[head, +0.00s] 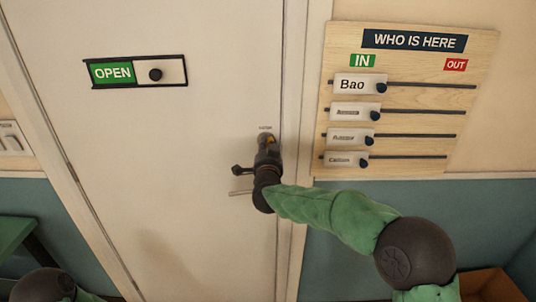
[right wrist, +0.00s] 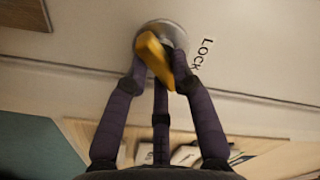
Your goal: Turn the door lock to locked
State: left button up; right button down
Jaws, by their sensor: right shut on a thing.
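The door lock shows in the right wrist view as a yellow turn-piece (right wrist: 153,60) on a round silver plate (right wrist: 150,28). The turn-piece lies tilted to the plate's label side. The word LOCK is printed on the door beside it. My right gripper (right wrist: 163,66) is shut on the yellow turn-piece, with its dark fingers around it. In the head view the right gripper (head: 268,150) is at the door's right edge and hides most of the lock; a bit of yellow shows. My left gripper is out of view.
The white door (head: 170,190) carries a slide sign (head: 112,72) reading OPEN. A wooden WHO IS HERE board (head: 400,100) with knobbed name sliders hangs to the right. A green table (head: 14,235) is at far left.

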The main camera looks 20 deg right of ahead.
jog(key=shift+a+f+m+b, duration=0.1)
jog(key=shift+f+m+b, duration=0.1)
jog(key=shift+m+b, duration=1.85)
jog(key=shift+f+m+b, duration=0.2)
jog(key=shift+m+b, duration=1.35)
jog(key=shift+m, duration=0.9)
jog(key=c, duration=1)
grip_release()
jog(key=shift+c, duration=0.2)
jog(key=shift+r, duration=0.1)
jog(key=v, duration=1.2)
